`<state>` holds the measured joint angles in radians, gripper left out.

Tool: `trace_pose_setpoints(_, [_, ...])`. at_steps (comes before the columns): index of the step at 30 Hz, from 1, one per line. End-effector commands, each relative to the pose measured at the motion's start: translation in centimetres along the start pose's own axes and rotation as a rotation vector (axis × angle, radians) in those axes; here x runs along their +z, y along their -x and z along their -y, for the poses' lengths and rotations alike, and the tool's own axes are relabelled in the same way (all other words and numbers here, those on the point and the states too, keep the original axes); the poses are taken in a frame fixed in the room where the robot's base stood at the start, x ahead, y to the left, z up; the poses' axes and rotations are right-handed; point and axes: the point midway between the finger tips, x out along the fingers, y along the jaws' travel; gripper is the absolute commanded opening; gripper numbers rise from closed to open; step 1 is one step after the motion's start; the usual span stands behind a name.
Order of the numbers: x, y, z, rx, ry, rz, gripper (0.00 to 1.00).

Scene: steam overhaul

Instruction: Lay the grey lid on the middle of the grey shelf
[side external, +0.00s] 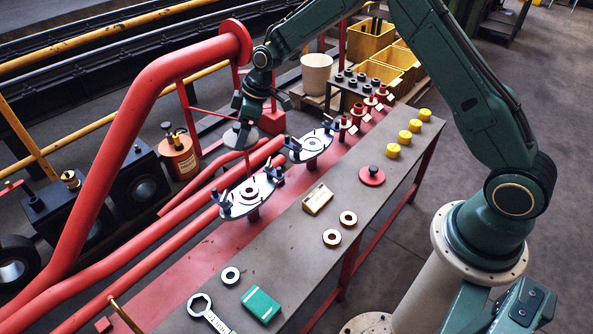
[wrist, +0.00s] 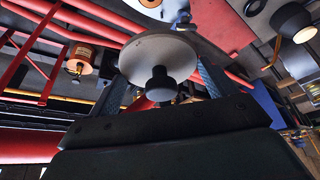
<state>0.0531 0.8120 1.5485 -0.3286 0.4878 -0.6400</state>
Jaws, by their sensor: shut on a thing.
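The grey lid (wrist: 152,56) is a flat round disc with a black knob (wrist: 160,86), seen close up in the wrist view. My gripper (wrist: 158,84) is shut on it, with the blue-faced fingers either side of the knob. In the side external view my gripper (side external: 242,118) holds the lid (side external: 239,138) roughly level in the air, above the nearer round flange fixture. The grip at the knob is too small to make out there. A long grey bench top (side external: 290,245) runs diagonally through that view; I cannot tell whether it is the grey shelf.
Two flange fixtures with blue clamps, a nearer one (side external: 263,186) and a farther one (side external: 311,146), stand along the red strip. The bench holds a red lid (side external: 372,177), yellow caps (side external: 393,151), rings, a small carton (side external: 317,199), a green box (side external: 261,305) and a wrench. Red pipes run alongside.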

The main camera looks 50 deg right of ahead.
Motion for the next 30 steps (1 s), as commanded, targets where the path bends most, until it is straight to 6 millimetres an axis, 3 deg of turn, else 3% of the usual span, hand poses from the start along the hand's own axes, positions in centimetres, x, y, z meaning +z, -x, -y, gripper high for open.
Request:
trace_pose_setpoints(11, [1.5,-1.6,3.2,-0.01,-0.003,-0.009,0.41])
trace_pose_setpoints(21, [5.2,-3.8,9.1,-0.017,-0.01,-0.015,0.41])
trace_pose_setpoints(30, [9.2,-4.4,14.5,-0.013,-0.01,-0.011,0.41])
